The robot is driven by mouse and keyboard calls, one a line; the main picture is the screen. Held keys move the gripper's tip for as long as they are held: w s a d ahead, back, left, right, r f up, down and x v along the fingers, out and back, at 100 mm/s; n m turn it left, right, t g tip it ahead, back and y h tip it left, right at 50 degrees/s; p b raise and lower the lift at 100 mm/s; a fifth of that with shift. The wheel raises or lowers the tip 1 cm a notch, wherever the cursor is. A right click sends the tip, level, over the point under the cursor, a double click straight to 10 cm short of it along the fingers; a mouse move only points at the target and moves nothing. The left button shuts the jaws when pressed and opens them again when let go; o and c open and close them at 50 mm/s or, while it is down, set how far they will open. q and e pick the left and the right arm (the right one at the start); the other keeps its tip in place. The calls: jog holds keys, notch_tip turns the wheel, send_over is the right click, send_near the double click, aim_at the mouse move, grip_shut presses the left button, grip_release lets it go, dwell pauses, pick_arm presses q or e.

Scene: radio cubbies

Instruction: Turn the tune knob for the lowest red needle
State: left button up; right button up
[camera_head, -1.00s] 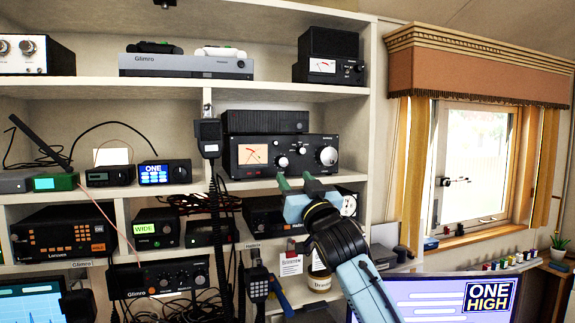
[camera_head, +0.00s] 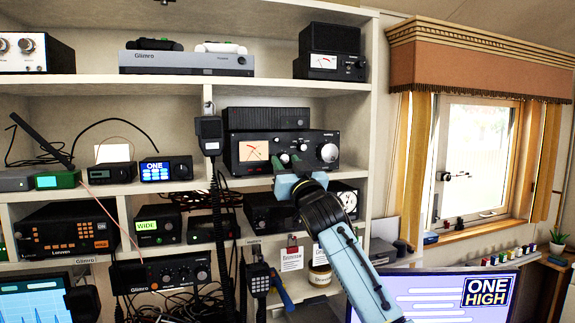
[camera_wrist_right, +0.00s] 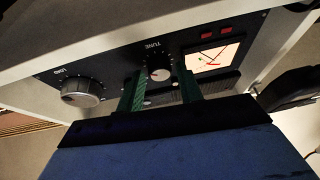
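The black tuner unit (camera_head: 236,168) sits on the middle shelf in the head view. Its lit meter (camera_head: 254,151) shows a red needle; in the wrist view the meter (camera_wrist_right: 212,57) shows a red and a dark needle. The small knob marked TUNE (camera_wrist_right: 160,73) is in the upper middle of the wrist view. My right gripper (camera_head: 288,162) is at the tuner's front, its green fingers open on either side of the TUNE knob. Narrow gaps show between fingers and knob; contact is not clear. My left gripper is not in view.
A larger knob (camera_wrist_right: 82,92) is beside the TUNE knob in the wrist view; it is on the tuner's right in the head view (camera_head: 327,152). A handheld microphone (camera_head: 210,135) hangs left of the tuner. A black radio (camera_head: 262,212) stands on the shelf below.

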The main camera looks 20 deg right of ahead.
jog(key=c, duration=0.7)
jog(key=shift+o, duration=0.2)
jog(key=n+y+p, duration=0.1)
jog(key=n+p, duration=0.1)
jog(key=n+y+p, duration=0.1)
jog(key=n+p, duration=0.1)
jog(key=n+g+y+p, duration=0.1)
jog(key=n+p, duration=0.1)
jog(key=shift+d+r+p, duration=0.25)
jog(key=shift+r+p, duration=0.05)
jog(key=shift+r, duration=0.05)
jog(key=shift+f+n+g+y+p, duration=0.2)
jog(key=shift+n+g+y+p, duration=0.1)
jog(key=shift+n+p, duration=0.35)
jog(key=o, duration=1)
jog(key=shift+f, duration=0.1)
